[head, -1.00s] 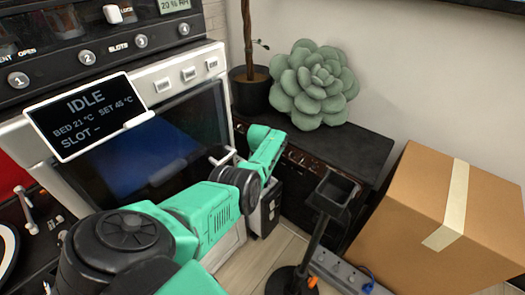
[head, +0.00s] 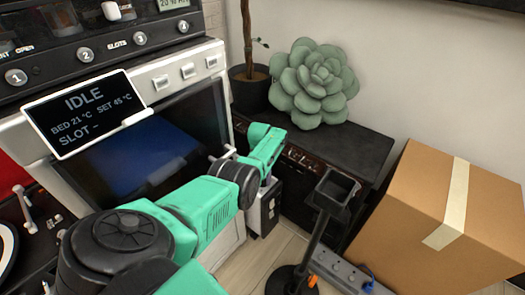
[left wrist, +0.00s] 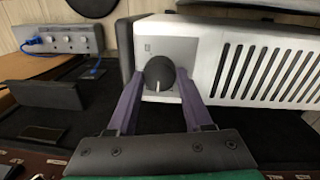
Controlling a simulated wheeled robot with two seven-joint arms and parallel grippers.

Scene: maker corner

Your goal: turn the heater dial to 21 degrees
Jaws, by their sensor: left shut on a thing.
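The heater (left wrist: 240,66) shows in the left wrist view as a white body with a row of dark slots and a grey panel at its left end. Its round black dial (left wrist: 160,74) sits on that panel, with a small white mark pointing down in the picture. My left gripper (left wrist: 158,80) is shut on the dial, one purple finger on each side. No degree numbers are readable around it. In the head view my own arm comes in from the left and hides the fingers and the dial. My right gripper is in neither view.
A black stand (head: 335,190) rises close to the right of my arm. A power strip (head: 342,272) lies on the floor, with a cardboard box (head: 420,215) at right. A dark cabinet (head: 345,150) carries a succulent (head: 315,82). An oven-like machine (head: 150,150) stands left.

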